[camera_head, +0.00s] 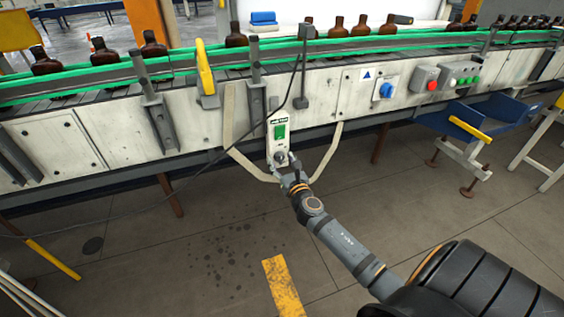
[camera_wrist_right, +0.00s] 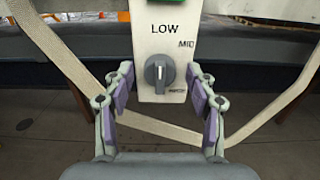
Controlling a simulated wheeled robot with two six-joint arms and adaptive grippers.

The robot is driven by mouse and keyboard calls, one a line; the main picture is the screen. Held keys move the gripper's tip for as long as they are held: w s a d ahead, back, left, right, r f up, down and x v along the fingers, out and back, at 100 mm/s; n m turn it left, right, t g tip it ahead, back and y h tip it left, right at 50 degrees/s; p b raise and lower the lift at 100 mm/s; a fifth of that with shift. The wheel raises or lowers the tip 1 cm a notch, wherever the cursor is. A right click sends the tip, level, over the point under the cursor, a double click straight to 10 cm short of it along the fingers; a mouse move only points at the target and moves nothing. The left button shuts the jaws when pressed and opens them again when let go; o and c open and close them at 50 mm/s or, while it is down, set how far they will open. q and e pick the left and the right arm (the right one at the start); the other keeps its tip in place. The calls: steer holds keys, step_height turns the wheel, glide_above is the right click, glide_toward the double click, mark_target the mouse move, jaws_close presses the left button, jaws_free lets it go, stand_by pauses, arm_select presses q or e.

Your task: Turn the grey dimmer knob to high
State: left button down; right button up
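The grey dimmer knob (camera_wrist_right: 159,75) sits on a white control panel (camera_wrist_right: 147,20) in the right wrist view. Its upright pointer line faces up toward the word LOW. MID is printed to the upper right, and a smaller label at the right is too blurred to read. My right gripper (camera_wrist_right: 161,88) is open, with one finger on each side of the knob and apart from it. In the head view the right gripper (camera_head: 287,168) is at the lower end of the panel (camera_head: 271,150), and the knob is small there. My left gripper is not in view.
A green switch (camera_head: 280,131) is above the knob on the panel. A beige strap (camera_head: 240,158) hangs around and below the panel. The conveyor (camera_head: 100,76) carries amber bottles (camera_head: 236,36) behind. A blue knob (camera_head: 386,90) and button boxes are to the right.

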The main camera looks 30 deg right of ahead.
steer(key=c, duration=1.1)
steer(key=shift+o, duration=0.2)
